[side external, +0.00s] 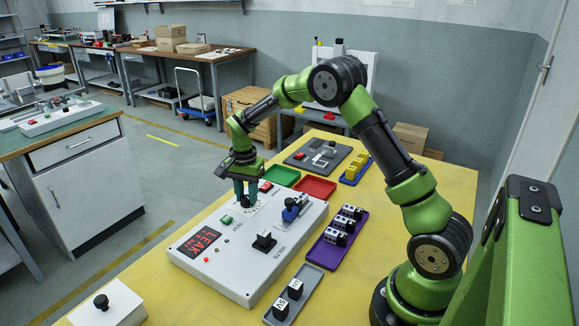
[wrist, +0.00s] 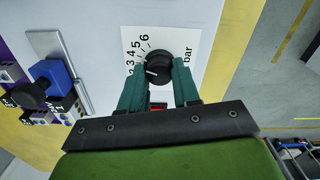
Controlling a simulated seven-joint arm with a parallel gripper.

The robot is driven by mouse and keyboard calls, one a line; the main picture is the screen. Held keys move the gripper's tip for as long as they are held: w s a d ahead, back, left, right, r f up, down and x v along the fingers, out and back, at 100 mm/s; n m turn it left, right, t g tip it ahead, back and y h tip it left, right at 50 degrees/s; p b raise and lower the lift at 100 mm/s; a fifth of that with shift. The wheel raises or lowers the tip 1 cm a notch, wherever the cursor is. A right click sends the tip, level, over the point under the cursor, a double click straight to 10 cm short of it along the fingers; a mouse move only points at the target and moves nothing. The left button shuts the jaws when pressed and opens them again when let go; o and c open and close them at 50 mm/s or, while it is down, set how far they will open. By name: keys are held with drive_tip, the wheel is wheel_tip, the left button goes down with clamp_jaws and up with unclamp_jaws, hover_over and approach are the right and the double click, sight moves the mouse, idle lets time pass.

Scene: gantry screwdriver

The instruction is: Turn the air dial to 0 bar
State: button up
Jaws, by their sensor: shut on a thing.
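The air dial (wrist: 158,66) is a round black knob on a white scale plate (wrist: 186,42) marked "bar". The numbers 2 to 6 show at its left and upper left; lower marks are hidden by my gripper. A white mark on the knob points left and slightly down, roughly toward 2 or 3; I cannot read it exactly. My gripper (wrist: 159,76) is shut on the dial, one teal finger on each side.
The panel carries a red lit "LEAK" display (side external: 199,241), a black knob (side external: 264,241) and a blue fixture (side external: 291,209) close to the right of my gripper. Green (side external: 282,175) and red (side external: 315,187) trays lie behind. A purple tray (side external: 333,255) of blocks stands right.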

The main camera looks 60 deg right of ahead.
sight(246, 196)
drive_tip(key=n, duration=0.4)
drive_tip(key=shift+n, duration=0.3)
drive_tip(key=n, duration=0.3)
drive_tip(key=shift+w+n, duration=0.1)
drive_tip(key=shift+n, duration=0.3)
drive_tip(key=n, duration=0.4)
drive_tip(key=shift+a+r, duration=0.1)
drive_tip(key=shift+n, duration=2)
drive_tip(key=o, duration=1.1)
drive_tip(key=shift+c, duration=0.2)
wheel_tip(246, 196, up, 17)
